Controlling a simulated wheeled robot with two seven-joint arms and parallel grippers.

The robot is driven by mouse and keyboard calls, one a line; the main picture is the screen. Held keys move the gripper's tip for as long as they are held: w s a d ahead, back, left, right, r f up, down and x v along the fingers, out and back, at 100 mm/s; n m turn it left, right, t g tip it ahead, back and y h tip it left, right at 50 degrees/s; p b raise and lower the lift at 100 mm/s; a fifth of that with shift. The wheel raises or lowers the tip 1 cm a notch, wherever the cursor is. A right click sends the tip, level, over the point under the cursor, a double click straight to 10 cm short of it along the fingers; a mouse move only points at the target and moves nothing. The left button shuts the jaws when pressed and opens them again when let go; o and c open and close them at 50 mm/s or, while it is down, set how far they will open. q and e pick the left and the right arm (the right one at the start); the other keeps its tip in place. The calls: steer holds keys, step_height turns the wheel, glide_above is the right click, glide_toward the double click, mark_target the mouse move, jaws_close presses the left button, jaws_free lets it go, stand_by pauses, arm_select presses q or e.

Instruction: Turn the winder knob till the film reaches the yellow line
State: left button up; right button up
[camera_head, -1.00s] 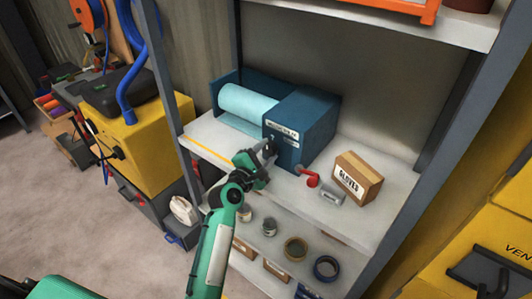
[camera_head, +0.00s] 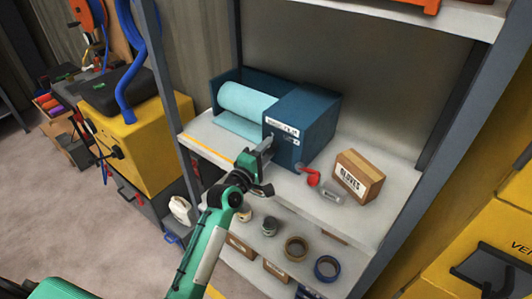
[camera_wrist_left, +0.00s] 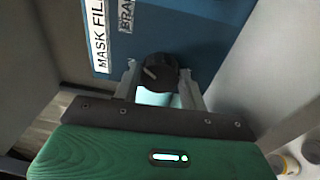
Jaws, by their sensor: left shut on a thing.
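The blue winder box (camera_head: 303,126) stands on the white shelf, with a light-blue film roll (camera_head: 248,104) at its left. A sheet of film (camera_head: 236,126) runs from under the roll towards the shelf front. The yellow line (camera_head: 208,152) lies along the shelf's front edge, with bare shelf between it and the film. My left gripper (camera_head: 268,153) is at the box's front face. In the left wrist view, the black winder knob (camera_wrist_left: 158,72) with a pale pointer mark sits between its fingers, which are shut on it. The gripper hides the knob in the head view. My right gripper is out of view.
A red-handled crank (camera_head: 311,177) sticks out right of my gripper, near a small grey labelled piece (camera_head: 333,196) and a gloves box (camera_head: 358,176). Tape rolls (camera_head: 327,268) and jars fill the shelf below. A grey post (camera_head: 168,90) stands left.

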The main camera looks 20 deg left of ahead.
arm_select(q)
steer(key=m, duration=0.4)
steer(key=shift+f+b, duration=0.15)
steer(key=shift+b, duration=0.15)
steer(key=m+h, duration=0.1)
steer(key=m, duration=0.2)
steer(key=shift+a, duration=0.1)
steer(key=m, duration=0.4)
steer(key=shift+b, duration=0.3)
steer(key=m+h, duration=0.1)
steer(key=m, duration=0.2)
steer(key=shift+w+a, duration=0.1)
steer(key=m, duration=0.4)
steer(key=shift+g+h, duration=0.3)
steer(key=m, duration=0.4)
steer(key=shift+a+p, duration=0.1)
steer(key=shift+p, duration=0.25)
steer(key=m, duration=0.4)
steer(key=shift+g+p, duration=0.4)
steer(key=shift+m, duration=0.8)
